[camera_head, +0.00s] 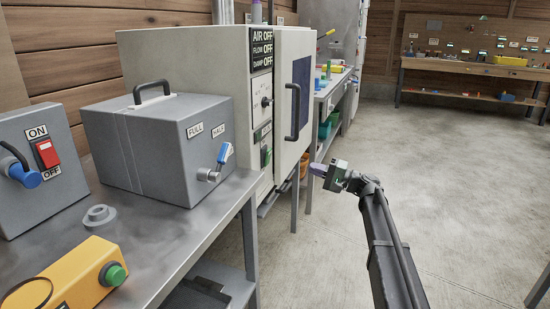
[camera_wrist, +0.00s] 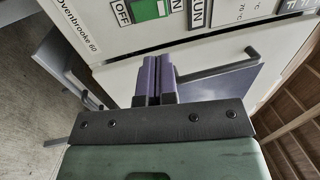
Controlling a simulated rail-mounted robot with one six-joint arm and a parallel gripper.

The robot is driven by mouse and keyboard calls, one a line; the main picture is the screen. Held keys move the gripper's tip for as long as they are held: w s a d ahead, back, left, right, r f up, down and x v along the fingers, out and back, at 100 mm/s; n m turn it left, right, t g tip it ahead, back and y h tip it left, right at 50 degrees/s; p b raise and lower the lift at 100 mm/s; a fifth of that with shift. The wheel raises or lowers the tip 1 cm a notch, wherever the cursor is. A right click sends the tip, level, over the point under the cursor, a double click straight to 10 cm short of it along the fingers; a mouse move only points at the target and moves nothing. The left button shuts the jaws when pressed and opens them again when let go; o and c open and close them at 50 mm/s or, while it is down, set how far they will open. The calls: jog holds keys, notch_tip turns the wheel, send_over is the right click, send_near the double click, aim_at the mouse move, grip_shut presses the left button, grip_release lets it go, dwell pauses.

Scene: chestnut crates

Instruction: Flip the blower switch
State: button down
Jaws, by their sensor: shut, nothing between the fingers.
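The grey-white oven cabinet (camera_head: 190,50) stands behind the bench end. In the wrist view a green rocker switch (camera_wrist: 150,8) is cut by the top edge, beside an OFF label. I see no label reading blower. My gripper (camera_head: 318,169) is in front of the oven, right of its door handle. Its purple fingers (camera_wrist: 153,62) are closed together and empty, and they appear apart from the switch.
A red ON/OFF switch (camera_head: 47,153) sits on a grey box at the left. A grey box with a blue-handled lever (camera_head: 223,155) and a yellow box with a green button (camera_head: 112,274) share the metal bench (camera_head: 185,235). The oven door handle (camera_head: 295,112) sticks out. Floor at right is clear.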

aim_at(270, 154)
jog(key=shift+a, duration=0.1)
jog(key=p+x, duration=0.2)
jog(key=x, duration=1.1)
jog(key=shift+w+a, duration=0.1)
jog(key=shift+a, duration=0.3)
